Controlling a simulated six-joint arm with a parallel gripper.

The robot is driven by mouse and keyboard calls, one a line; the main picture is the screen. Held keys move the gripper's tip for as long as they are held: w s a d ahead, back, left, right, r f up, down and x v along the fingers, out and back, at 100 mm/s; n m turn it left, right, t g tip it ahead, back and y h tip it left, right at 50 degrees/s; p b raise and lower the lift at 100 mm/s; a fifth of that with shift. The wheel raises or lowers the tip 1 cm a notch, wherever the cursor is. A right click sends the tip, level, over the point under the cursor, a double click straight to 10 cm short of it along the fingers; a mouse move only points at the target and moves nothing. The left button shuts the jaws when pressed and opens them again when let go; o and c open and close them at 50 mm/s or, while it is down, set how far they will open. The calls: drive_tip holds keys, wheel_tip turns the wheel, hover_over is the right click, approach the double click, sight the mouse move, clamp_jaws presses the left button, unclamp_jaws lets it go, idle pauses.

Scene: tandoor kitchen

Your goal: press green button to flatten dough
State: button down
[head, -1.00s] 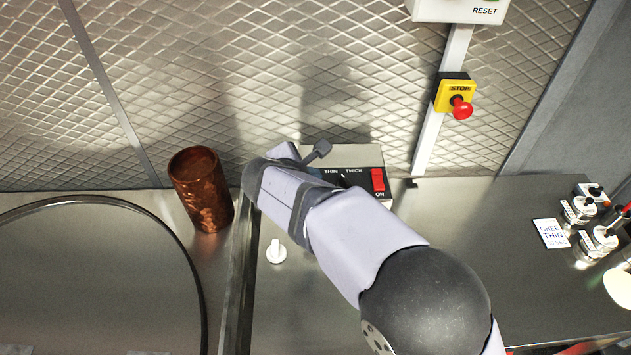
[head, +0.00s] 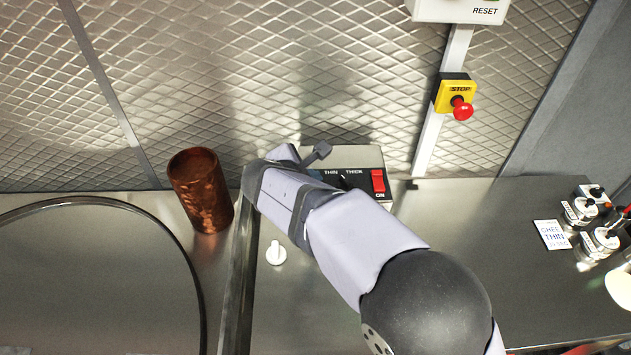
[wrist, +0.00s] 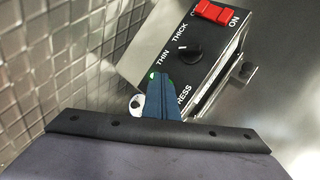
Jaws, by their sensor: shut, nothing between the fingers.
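The press control box (wrist: 190,55) has a black face with a THIN/THICK knob (wrist: 190,52), a red ON switch (wrist: 217,12) and a partly covered label ending in "RESS". My gripper (wrist: 157,82) is shut and empty, its dark blue fingertips over the lower part of this face. Small bits of green button (wrist: 153,76) show around the tips; the rest is hidden behind them. I cannot tell whether the tips touch or push it. In the head view the box (head: 345,155) stands against the back wall, and my arm hides its left part and the button.
A copper cup (head: 202,190) stands left of my arm, near a large round rim (head: 190,245). A small white peg (head: 275,253) is on the counter. A yellow STOP box (head: 455,93) hangs on the wall. Jars (head: 580,210) stand at right.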

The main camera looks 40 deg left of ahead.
drive_tip(key=shift+r+p, duration=0.4)
drive_tip(key=shift+r, duration=0.4)
wheel_tip(320, 180, up, 5)
drive_tip(key=p, duration=0.3)
idle(1.0)
